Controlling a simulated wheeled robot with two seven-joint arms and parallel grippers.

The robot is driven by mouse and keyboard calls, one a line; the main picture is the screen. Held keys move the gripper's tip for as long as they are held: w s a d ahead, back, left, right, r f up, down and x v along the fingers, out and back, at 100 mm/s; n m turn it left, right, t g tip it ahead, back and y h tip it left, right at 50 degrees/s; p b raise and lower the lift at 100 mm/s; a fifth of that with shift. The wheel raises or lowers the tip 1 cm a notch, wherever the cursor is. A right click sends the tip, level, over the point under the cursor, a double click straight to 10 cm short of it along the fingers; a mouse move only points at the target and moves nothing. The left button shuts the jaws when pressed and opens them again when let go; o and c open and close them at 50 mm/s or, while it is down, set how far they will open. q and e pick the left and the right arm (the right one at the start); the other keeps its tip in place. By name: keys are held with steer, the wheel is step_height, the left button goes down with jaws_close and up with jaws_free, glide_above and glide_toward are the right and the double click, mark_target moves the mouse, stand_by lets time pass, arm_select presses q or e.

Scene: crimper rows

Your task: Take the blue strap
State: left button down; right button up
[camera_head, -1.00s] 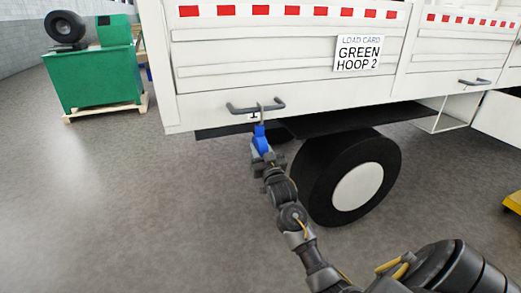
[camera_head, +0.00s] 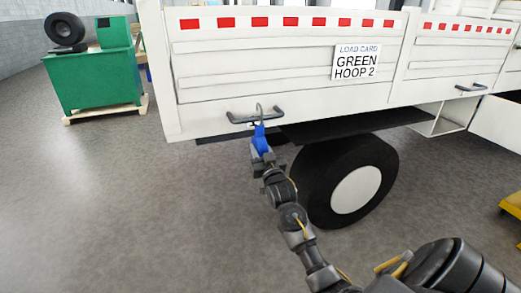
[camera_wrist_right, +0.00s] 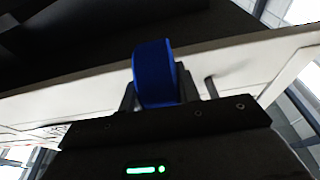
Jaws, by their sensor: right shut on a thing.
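The blue strap (camera_head: 260,138) is at the lower edge of the white truck side, just under a dark metal hoop (camera_head: 257,115). A thin hook (camera_head: 260,108) rises from the strap's upper end and overlaps the hoop in the head view; I cannot tell whether they touch. My right gripper (camera_head: 264,157) is shut on the strap from below. In the right wrist view the strap (camera_wrist_right: 154,72) stands up as a broad blue band between the fingers of the right gripper (camera_wrist_right: 157,98). My left gripper is not in view.
The white truck side (camera_head: 260,60) bears a card (camera_head: 356,62) reading "LOAD CARD GREEN HOOP 2". A second hoop (camera_head: 471,87) is further right. A black wheel (camera_head: 318,180) stands right of my gripper. A green cabinet (camera_head: 95,80) is at left; floor between is clear.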

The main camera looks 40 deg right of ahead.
steer(key=shift+s+a+r+p, duration=0.15)
steer(key=shift+s+a+p, duration=0.05)
steer(key=shift+s+p, duration=0.4)
steer(key=shift+s+a+r+p, duration=0.1)
steer(key=shift+s+a+p, duration=0.2)
steer(key=shift+s, duration=0.35)
steer(key=shift+r+p+v, duration=0.25)
steer(key=shift+p+v, duration=0.45)
steer(key=shift+v, duration=0.3)
steer(key=shift+r+p+v, duration=0.2)
steer(key=shift+p+v, duration=0.45)
steer(key=shift+v, duration=0.35)
steer(key=v, duration=0.1)
steer(key=p+v, duration=0.1)
steer(key=v, duration=0.1)
steer(key=r+p+v, duration=0.1)
steer(key=v, duration=0.1)
steer(key=shift+s, duration=0.3)
